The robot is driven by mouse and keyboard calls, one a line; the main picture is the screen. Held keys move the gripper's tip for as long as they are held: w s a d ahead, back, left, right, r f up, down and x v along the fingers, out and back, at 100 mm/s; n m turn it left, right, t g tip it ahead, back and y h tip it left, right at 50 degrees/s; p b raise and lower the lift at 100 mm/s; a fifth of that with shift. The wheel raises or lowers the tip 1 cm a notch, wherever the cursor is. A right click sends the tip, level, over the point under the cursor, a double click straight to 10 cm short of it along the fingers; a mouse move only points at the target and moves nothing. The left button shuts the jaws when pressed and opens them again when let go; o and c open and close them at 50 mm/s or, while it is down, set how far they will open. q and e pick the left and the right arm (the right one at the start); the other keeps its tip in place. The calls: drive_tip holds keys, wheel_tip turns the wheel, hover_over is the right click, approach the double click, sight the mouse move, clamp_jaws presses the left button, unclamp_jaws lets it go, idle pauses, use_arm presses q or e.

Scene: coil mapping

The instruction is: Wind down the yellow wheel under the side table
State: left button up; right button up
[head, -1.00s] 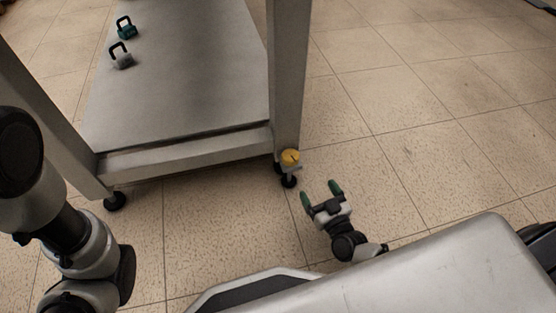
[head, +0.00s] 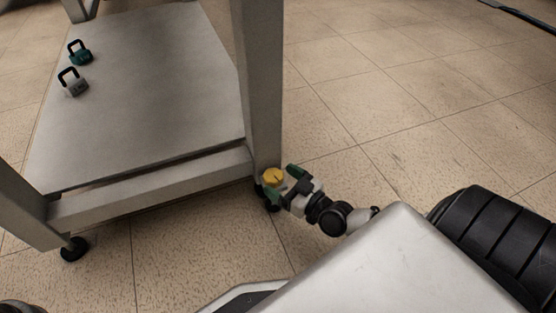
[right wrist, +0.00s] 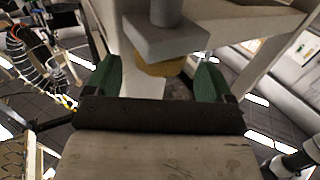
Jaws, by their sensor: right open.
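The yellow wheel (head: 273,177) sits low at the foot of the side table's near right leg (head: 259,85), just above a dark caster. My right gripper (head: 284,183) is at the wheel, its green fingers open, one on either side of it in the head view. In the right wrist view the yellow wheel (right wrist: 160,66) lies between and beyond the two green fingertips (right wrist: 158,72), partly hidden behind a grey block. I cannot tell whether the fingers touch the wheel. My left gripper is not in view.
The side table's lower shelf (head: 150,110) holds a teal kettlebell (head: 80,54) and a grey kettlebell (head: 74,84). Another dark caster (head: 74,249) stands under the near left leg.

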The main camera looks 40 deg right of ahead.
drive_tip(key=shift+w+a, duration=0.2)
drive_tip(key=shift+w, duration=0.5)
